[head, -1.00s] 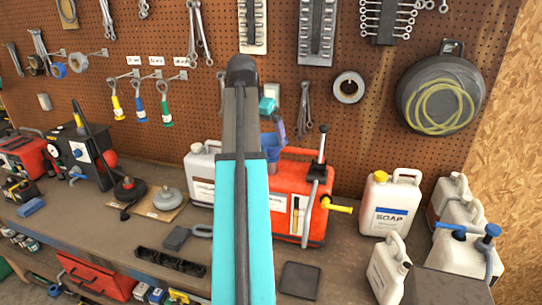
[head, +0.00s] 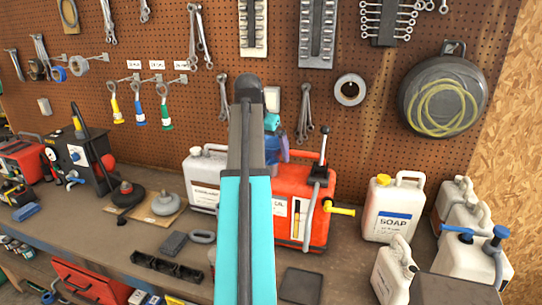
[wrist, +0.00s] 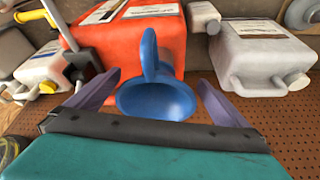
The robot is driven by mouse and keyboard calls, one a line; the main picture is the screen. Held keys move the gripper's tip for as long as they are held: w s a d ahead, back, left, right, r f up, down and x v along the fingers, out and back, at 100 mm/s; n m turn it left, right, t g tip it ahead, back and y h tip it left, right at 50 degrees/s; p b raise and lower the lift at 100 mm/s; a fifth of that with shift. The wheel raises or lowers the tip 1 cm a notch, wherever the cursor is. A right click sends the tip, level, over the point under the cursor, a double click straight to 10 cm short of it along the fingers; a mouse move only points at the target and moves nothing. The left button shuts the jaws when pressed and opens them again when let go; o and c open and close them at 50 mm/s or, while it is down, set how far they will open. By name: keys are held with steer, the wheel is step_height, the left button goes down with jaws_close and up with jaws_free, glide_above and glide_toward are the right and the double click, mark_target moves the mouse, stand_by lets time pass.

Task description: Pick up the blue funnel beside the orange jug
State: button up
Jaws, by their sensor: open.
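The blue funnel (wrist: 155,95) shows in the wrist view with its wide mouth toward the camera and a loop handle on it. The orange jug (wrist: 108,45) is right behind it in that view. My gripper (wrist: 157,84) is open, with one purple-grey finger on each side of the funnel; no clear contact shows. In the head view my arm hides most of the funnel (head: 270,148), which shows as a blue patch at the upper left of the orange jug (head: 288,225). What the funnel rests on is hidden.
White jugs stand left (head: 205,170) and right (head: 392,208) of the orange jug on the workbench (head: 130,235). The pegboard (head: 160,60) with hanging tools rises close behind.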

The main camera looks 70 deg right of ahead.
mark_target(270, 159)
steer(key=shift+f, duration=0.15)
steer(key=shift+b+x, duration=2.05)
steer(key=shift+x, duration=0.45)
steer(key=shift+s, duration=0.15)
steer(key=shift+c, duration=0.5)
steer(key=c, duration=2)
steer(key=shift+r, duration=0.25)
